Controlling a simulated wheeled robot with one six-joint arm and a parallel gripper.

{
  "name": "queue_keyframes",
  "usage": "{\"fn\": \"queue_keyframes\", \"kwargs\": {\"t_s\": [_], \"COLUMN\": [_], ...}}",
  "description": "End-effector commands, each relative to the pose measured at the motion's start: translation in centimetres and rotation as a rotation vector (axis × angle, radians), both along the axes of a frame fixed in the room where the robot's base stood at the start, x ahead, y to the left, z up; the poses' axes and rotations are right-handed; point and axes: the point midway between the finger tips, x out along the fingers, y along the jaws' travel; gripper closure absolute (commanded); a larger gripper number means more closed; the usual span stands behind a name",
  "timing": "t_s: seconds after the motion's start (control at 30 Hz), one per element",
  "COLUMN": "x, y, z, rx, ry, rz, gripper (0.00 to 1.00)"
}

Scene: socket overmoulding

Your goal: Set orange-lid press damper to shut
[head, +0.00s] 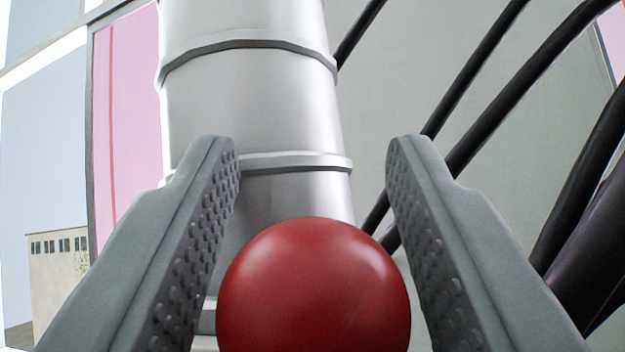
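A round red knob (313,285) fills the bottom middle of the head view, its lower edge cut off by the frame. It sits between the two grey textured fingers of my gripper (313,155). The fingers are apart, with a narrow gap to the knob on the left and on the right. Behind the knob stands a wide silver duct (250,105) with raised bands. How the knob joins the duct is hidden. No orange lid shows, and the damper's position cannot be told.
Several black hoses (485,110) run diagonally at the right, behind my right finger. A pink panel (125,110) stands at the left behind the duct. A pale building (58,275) shows beyond it at the lower left.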

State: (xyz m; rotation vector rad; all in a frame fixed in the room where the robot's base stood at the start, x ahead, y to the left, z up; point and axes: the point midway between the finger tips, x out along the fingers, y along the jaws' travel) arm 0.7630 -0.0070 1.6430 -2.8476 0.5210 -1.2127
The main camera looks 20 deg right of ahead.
Motion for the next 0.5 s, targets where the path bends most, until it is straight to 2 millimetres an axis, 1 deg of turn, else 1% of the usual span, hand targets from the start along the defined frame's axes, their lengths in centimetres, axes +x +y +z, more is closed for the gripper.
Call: {"fn": "queue_keyframes", "kwargs": {"t_s": [0.03,0.2,0.5], "x": [-0.01,-0.01,-0.17], "y": [0.0,0.01,-0.19], "z": [0.0,0.0,-0.2], "rx": [0.0,0.0,0.02], "ry": [0.0,0.0,-0.015], "rz": [0.0,0.0,0.0], "gripper": [0.68,1.0,1.0]}}
